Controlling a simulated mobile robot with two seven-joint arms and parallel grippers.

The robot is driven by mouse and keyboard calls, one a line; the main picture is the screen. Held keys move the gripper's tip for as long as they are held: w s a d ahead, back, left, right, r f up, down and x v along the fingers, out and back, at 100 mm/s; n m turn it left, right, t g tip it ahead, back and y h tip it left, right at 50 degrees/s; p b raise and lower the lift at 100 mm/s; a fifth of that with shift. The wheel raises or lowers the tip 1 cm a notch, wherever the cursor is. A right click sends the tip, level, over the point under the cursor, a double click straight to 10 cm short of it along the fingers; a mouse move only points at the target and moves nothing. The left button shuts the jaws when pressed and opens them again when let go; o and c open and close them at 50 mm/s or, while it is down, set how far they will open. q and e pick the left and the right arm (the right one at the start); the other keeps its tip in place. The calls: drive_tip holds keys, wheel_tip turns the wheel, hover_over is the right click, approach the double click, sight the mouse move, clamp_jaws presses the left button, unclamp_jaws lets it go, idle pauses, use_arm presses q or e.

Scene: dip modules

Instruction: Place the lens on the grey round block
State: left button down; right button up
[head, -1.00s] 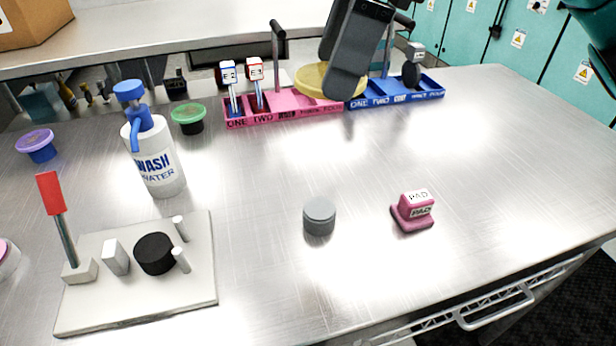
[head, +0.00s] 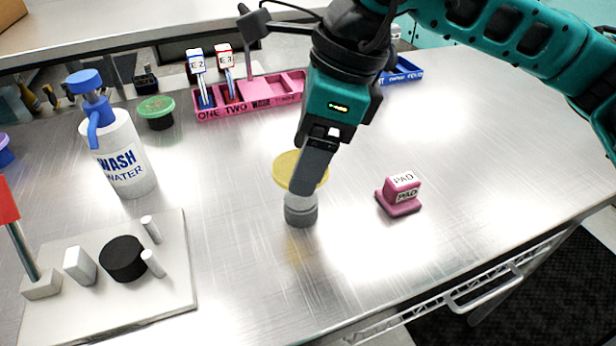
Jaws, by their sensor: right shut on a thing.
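The lens (head: 287,168) is a yellow disc with a clear, pale part showing below it. My right gripper (head: 306,188) is shut on it and holds it over the grey round block (head: 301,215), which stands on the metal table. The gripper finger hides part of the lens. The lens overlaps the top of the block in the picture; I cannot tell whether they touch. My left gripper is not in view.
A pink pad block (head: 400,194) stands right of the grey block. A white plate (head: 165,300) with a black disc and posts lies at the left. A wash bottle (head: 122,150), a green-lidded cup (head: 156,112) and a pink tray (head: 245,107) stand behind. The front middle is clear.

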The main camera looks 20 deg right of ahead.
drive_tip(key=shift+f, duration=2.2)
drive_tip(key=shift+f+b, duration=0.15)
drive_tip(key=shift+b, duration=0.3)
drive_tip(key=o, duration=1)
drive_tip(key=shift+d+r+p, duration=0.1)
drive_tip(key=shift+r+p, duration=0.2)
drive_tip(key=shift+r, duration=0.2)
drive_tip(key=p+v, duration=0.1)
drive_tip(key=v, duration=1)
drive_tip(key=shift+s+r, duration=0.1)
drive_tip(key=shift+r, duration=0.1)
